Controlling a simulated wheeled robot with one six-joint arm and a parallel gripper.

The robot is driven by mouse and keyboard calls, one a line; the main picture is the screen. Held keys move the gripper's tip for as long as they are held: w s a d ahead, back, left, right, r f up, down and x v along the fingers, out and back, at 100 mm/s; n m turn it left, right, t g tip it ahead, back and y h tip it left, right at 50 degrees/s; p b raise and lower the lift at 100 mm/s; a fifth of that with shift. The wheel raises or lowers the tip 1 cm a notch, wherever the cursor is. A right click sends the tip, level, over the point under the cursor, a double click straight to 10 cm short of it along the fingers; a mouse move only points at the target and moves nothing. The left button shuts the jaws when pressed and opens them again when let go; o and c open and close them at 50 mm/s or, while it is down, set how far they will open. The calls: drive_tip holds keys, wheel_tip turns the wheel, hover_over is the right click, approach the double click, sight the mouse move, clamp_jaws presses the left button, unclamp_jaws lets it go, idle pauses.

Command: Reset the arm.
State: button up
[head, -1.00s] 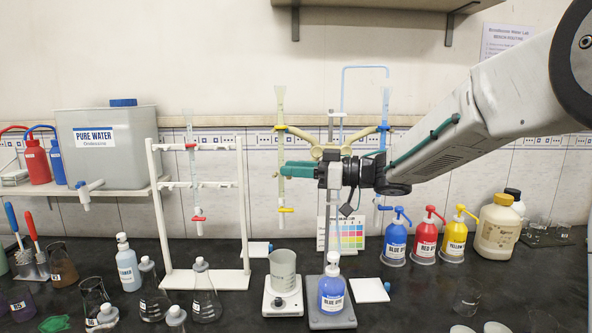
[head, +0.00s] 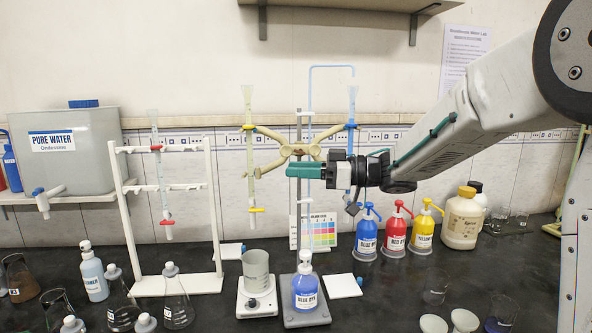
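My gripper (head: 290,171) hangs at the end of my raised arm, in front of the burette stand and well above the bench. It is seen side-on with its green fingers pointing left, and I cannot tell whether they are apart or together. Nothing shows hanging from the fingers. Below it a bottle of blue dye (head: 305,286) stands upright on the stand's grey base (head: 308,318), apart from the gripper.
A grey beaker (head: 256,270) stands on a white device (head: 257,300) at the left of the bottle. Blue, red and yellow dye bottles (head: 395,230) stand at the right. Glass flasks (head: 176,300) and a white rack (head: 124,215) stand at the left. A shelf (head: 350,5) overhangs above.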

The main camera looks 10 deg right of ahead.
drive_tip(key=w+d+r+m+t+h, duration=0.2)
drive_tip(key=d+r+m+t+h, duration=0.2)
drive_tip(key=d+m+t+h, duration=0.55)
drive_tip(key=s+d+f+m+g+h, duration=0.2)
drive_tip(key=s+d+f+m+h, duration=0.25)
drive_tip(key=s+d+h, duration=0.5)
drive_tip(key=s+a+f+g, duration=0.1)
drive_tip(key=s+f+g, duration=0.2)
drive_tip(key=s, duration=0.6)
drive_tip(key=s+a+f+g+y, duration=0.1)
drive_tip(key=s+f+g, duration=0.3)
drive_tip(key=s, duration=0.5)
drive_tip(key=s+a+f+g, duration=0.2)
drive_tip(key=s+f+g, duration=0.2)
drive_tip(key=s, duration=0.6)
wheel_tip(320, 180, down, 2)
drive_tip(key=shift+a+f+m+y, duration=0.2)
drive_tip(key=shift+m+y, duration=0.1)
drive_tip(key=shift+m, duration=0.1)
